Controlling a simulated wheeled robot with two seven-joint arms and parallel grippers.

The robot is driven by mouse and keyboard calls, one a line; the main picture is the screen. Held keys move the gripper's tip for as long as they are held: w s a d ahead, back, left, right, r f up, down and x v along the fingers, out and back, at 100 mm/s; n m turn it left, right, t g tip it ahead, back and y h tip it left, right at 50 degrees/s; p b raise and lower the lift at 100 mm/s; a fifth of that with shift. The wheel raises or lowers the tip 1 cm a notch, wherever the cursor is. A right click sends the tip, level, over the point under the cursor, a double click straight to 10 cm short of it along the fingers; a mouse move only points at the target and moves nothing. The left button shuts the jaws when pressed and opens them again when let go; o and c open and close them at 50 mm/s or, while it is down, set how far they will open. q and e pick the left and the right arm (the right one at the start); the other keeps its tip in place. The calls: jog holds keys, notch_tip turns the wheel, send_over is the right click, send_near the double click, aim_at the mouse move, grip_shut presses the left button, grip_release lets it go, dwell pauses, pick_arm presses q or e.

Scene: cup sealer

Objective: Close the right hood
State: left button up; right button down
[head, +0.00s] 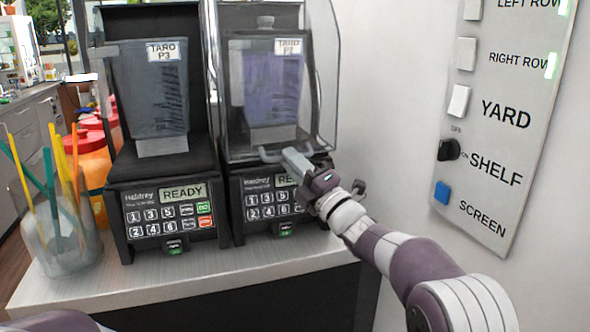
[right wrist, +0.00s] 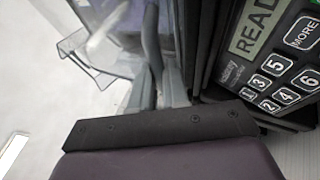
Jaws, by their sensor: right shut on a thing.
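The right machine's clear hood (head: 326,75) is down in front of and around its dark jar (head: 270,85). Its lower front edge is close to the machine's black body, but I cannot tell whether it touches. My right gripper (head: 290,157) is shut on the grey handle (head: 270,155) at the hood's lower edge. In the right wrist view, the clear hood (right wrist: 110,25) is on the upper left, and the contact at the fingers (right wrist: 157,92) is partly hidden. My left gripper is not in view.
The left machine (head: 172,205) stands close beside, with its own jar (head: 150,95). A clear cup of colored sticks (head: 60,235) is at left. A wall panel of switches (head: 505,120) is at right. The counter front (head: 190,285) is clear.

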jog(key=shift+w+f, duration=0.1)
jog(key=shift+f, duration=0.2)
jog(key=c, duration=1.4)
grip_release()
jog(key=shift+o, duration=1.4)
jog(key=shift+w+a, duration=0.1)
jog(key=shift+w, duration=0.05)
jog(key=shift+w+f, duration=0.1)
jog(key=shift+w, duration=0.05)
jog(key=b+v, duration=0.2)
jog(key=v, duration=1.1)
jog(key=shift+r, duration=0.25)
